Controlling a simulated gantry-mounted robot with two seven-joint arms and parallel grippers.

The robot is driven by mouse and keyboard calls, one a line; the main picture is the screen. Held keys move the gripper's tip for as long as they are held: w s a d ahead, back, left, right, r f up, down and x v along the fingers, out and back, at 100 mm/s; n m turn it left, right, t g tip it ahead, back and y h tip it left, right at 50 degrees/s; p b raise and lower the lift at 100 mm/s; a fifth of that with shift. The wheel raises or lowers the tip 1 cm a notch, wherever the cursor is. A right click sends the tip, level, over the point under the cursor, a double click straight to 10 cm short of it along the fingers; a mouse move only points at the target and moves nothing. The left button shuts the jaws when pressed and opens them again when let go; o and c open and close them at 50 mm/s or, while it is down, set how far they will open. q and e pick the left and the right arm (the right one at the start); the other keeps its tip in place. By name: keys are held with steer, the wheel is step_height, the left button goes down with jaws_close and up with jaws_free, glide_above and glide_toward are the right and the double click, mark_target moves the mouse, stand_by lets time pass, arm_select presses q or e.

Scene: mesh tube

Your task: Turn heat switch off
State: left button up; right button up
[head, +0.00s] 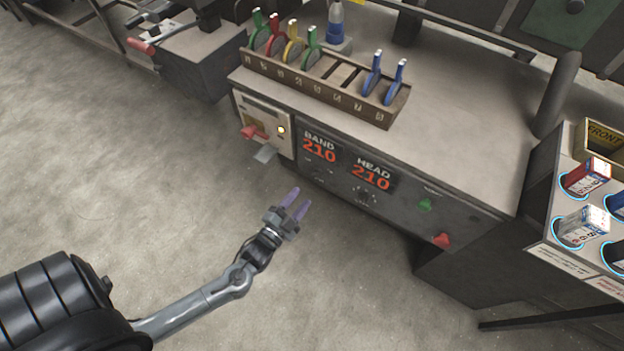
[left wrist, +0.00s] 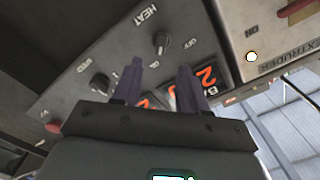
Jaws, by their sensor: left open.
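The heat switch (left wrist: 161,42) is a small dark knob on the grey control panel in the left wrist view, beside the printed word HEAT. A label that looks like OFF is printed near it; I cannot tell which setting the knob points to. My left gripper (left wrist: 160,70) is open and empty, with two purple fingers. Its fingertips show just below the knob in the wrist view, apart from it as far as I can tell. In the head view the left gripper (head: 296,203) is in front of the panel, below the displays. My right gripper is not in view.
A speed knob (left wrist: 100,83) sits beside the heat switch. The panel front (head: 400,208) carries BAND and HEAD displays reading 210, plus green (head: 426,205) and red (head: 441,240) controls. The extruder box (head: 264,122) has a red switch (head: 252,131). Open floor lies left.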

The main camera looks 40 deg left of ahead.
mark_target(315, 178)
arm_select(q)
steer(key=w+b, duration=0.1)
steer(key=w, duration=0.1)
steer(key=w+a, duration=0.1)
steer(key=w, duration=0.2)
steer(key=w+b, duration=0.1)
steer(key=w, duration=0.2)
steer(key=shift+w+a+b, duration=0.1)
steer(key=shift+a+b, duration=0.1)
steer(key=shift+b, duration=0.1)
jaws_close()
